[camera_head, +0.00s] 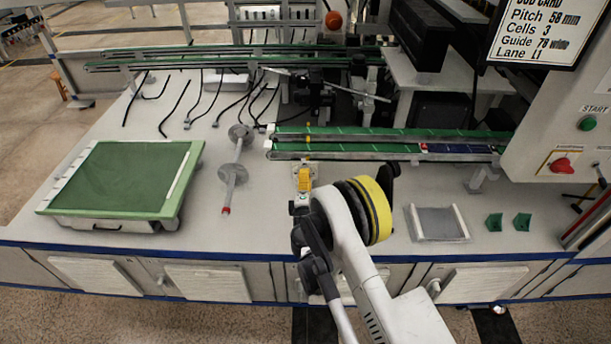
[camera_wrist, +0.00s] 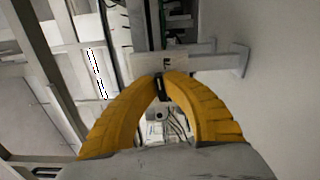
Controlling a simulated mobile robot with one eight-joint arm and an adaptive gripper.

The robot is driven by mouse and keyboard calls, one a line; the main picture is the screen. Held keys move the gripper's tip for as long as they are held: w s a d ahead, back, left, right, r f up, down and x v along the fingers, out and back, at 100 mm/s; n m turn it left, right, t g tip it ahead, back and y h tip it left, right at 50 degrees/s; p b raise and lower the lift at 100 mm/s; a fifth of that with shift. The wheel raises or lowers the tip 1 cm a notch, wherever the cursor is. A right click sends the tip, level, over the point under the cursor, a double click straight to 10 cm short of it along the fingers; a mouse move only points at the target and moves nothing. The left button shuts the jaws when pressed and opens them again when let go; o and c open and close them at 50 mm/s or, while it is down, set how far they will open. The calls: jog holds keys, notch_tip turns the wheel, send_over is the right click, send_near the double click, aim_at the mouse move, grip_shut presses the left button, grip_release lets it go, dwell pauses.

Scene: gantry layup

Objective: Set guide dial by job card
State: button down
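The job card (camera_head: 538,28) hangs at the top right of the head view, its top cut off. It reads Pitch 58 mm, Cells 3, a Guide line that looks like 78 with an unclear last word, and a Lane line that looks like 11. I cannot make out the guide dial for certain in either view. My gripper (camera_head: 304,180) shows small and yellow just in front of the near green conveyor. In the wrist view its yellow fingers (camera_wrist: 162,80) meet at the tips, with nothing visible held. The wrist view looks toward a light bracket (camera_wrist: 160,63) beyond the fingertips.
A green-topped tray (camera_head: 120,180) sits on the left of the bench. Two discs on a rod (camera_head: 233,172) lie left of my gripper. A grey plate (camera_head: 438,222) and green blocks (camera_head: 494,222) are at right. Near the card are a green START button (camera_head: 587,123) and red knob (camera_head: 562,166).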

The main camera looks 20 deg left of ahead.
jog(key=m, duration=0.4)
jog(key=shift+f+m, duration=0.1)
jog(key=shift+m, duration=0.3)
dwell(0.4)
jog(key=c, duration=1.5)
grip_release()
